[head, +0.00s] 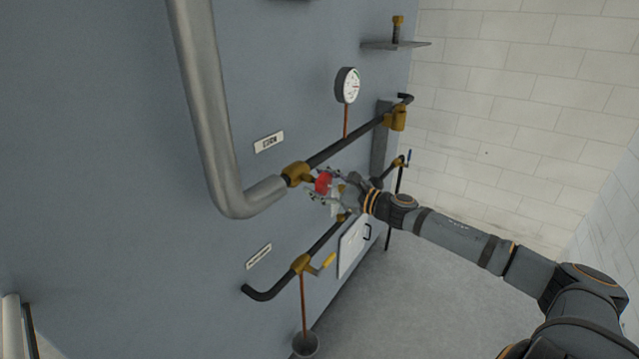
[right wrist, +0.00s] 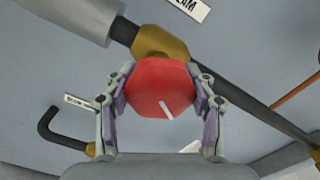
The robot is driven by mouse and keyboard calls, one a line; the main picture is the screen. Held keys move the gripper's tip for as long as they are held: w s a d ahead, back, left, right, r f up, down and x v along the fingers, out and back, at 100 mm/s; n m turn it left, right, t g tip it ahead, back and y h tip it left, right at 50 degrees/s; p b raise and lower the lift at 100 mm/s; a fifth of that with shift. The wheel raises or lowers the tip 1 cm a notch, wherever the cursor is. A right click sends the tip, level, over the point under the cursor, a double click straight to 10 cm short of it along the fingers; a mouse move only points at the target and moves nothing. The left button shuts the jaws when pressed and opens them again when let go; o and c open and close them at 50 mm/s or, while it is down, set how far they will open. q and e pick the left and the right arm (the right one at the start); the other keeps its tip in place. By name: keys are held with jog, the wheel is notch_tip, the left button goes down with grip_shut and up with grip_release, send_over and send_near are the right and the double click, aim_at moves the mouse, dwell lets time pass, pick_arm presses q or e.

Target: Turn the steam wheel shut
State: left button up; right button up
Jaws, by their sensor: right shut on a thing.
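The steam wheel (head: 323,182) is a red handwheel on a brass valve (head: 296,173) in the steam pipe, under a label plate. In the right wrist view the red wheel (right wrist: 160,86) fills the middle, with a short white mark on its face pointing down and slightly right. The brass valve body (right wrist: 160,42) shows just behind it. My right gripper (head: 327,187) is shut on the wheel, one finger on each side, as the right wrist view also shows (right wrist: 160,95). My left gripper is not in view.
A thick grey pipe (head: 205,110) bends into the valve from the left. A gauge (head: 348,85) stands above the dark pipe. Below is a second pipe with a yellow-handled valve (head: 302,264) over a drain cup (head: 305,344). The floor at right is clear.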

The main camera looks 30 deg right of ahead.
jog(key=shift+c, duration=0.3)
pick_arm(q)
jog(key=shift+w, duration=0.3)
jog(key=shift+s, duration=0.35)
pick_arm(e)
jog(key=shift+c, duration=0.2)
